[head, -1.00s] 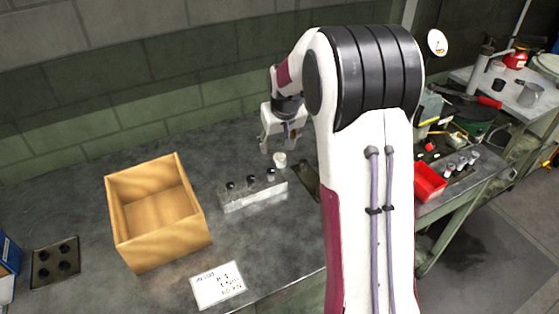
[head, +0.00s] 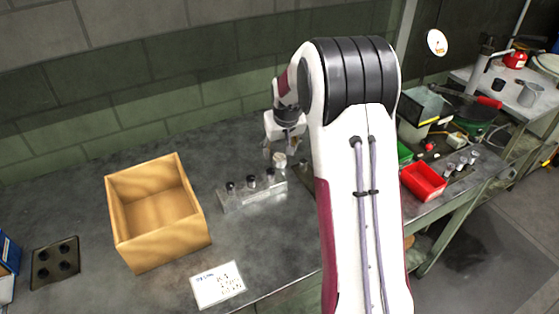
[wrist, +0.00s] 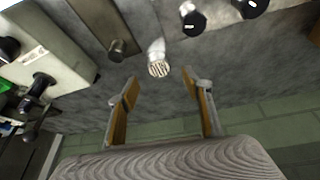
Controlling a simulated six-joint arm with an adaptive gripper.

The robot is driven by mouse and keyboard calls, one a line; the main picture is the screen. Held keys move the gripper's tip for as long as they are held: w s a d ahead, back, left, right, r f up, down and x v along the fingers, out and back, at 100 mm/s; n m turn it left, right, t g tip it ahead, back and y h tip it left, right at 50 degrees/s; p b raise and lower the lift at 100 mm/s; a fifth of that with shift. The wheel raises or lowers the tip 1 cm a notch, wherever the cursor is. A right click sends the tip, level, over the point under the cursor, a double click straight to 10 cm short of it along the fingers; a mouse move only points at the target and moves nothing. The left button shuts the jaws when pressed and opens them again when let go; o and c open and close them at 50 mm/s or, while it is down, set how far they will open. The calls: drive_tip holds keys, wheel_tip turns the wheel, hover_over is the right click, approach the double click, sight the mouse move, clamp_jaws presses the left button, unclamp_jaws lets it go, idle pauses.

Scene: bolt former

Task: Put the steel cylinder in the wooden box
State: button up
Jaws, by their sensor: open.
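The steel cylinder (head: 280,160) looks short and pale in the head view, standing on the bench at the far end of the grey rack. In the wrist view the steel cylinder (wrist: 157,60) shows a ridged end, just beyond and between my fingertips. My gripper (wrist: 160,86) is open and empty, with its two fingers apart. In the head view my gripper (head: 281,150) hangs at the cylinder, partly overlapping it; I cannot tell the exact gap. The open wooden box (head: 160,245) stands to the left on the bench, and its visible inside looks empty.
The grey rack (head: 240,201) with black-topped pieces stands close left of the cylinder. A dark plate with a metal peg (wrist: 118,48) lies on its other side. A white sign (head: 217,285) lies in front. Bench between rack and box is clear.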

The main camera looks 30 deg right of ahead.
sight(280, 157)
drive_tip(key=shift+w+f, duration=0.15)
drive_tip(key=shift+f, duration=0.1)
drive_tip(key=shift+s+x, duration=0.2)
drive_tip(key=shift+x, duration=2.35)
drive_tip(key=shift+d+f, duration=0.1)
clamp_jaws()
